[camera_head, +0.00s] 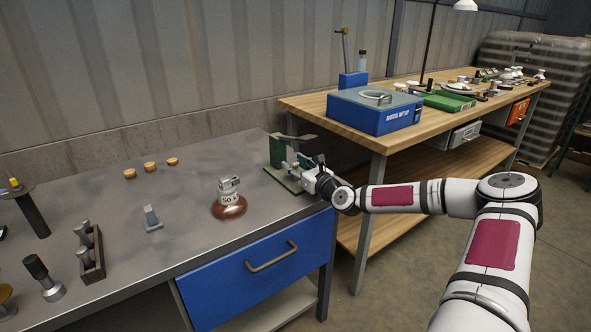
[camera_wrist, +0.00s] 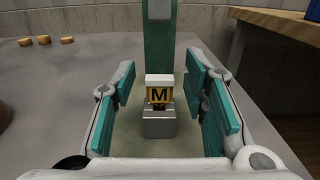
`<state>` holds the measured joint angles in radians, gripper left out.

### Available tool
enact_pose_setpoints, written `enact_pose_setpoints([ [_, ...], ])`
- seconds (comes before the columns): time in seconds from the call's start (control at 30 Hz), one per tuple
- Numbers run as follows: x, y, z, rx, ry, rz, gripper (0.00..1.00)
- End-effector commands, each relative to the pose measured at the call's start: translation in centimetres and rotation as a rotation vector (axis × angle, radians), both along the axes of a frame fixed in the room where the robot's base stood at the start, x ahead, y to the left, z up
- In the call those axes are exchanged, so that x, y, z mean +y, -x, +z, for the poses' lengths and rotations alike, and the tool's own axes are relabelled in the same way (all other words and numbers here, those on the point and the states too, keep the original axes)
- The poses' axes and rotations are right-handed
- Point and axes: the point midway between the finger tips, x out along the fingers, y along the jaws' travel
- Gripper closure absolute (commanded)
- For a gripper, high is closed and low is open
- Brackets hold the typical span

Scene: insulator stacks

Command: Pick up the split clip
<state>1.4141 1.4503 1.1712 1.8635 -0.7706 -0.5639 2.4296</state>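In the wrist view a small piece with a white top and a yellow face marked M (camera_wrist: 159,93) sits upright on a grey metal block (camera_wrist: 158,126). It may be the split clip; I cannot tell for sure. Behind it rises a green upright post (camera_wrist: 158,50) of a stand. My gripper (camera_wrist: 161,100) is open, its teal-padded fingers on either side of the piece with gaps on both sides. In the head view my gripper (camera_head: 308,177) is at the green stand (camera_head: 277,151) at the grey bench's right end and mostly hides what is there.
The grey bench (camera_head: 110,215) holds a brown-based insulator marked 50 (camera_head: 229,208), a small grey bracket (camera_head: 152,218), several cork-like discs (camera_head: 150,167) and a rack of metal cylinders (camera_head: 91,262). A wooden bench (camera_head: 310,106) with a blue case (camera_head: 375,112) stands behind my arm.

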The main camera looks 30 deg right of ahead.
Motion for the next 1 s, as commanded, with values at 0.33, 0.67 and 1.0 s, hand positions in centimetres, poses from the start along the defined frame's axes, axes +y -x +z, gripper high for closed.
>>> enact_pose_setpoints([
  [0.33,0.0,0.0,0.0,0.000,0.000,0.000,0.97],
  [0.67,0.0,0.0,0.8,-0.001,0.001,0.001,0.97],
  [1.0,-0.2,2.1,3.5,0.001,-0.003,-0.001,0.97],
])
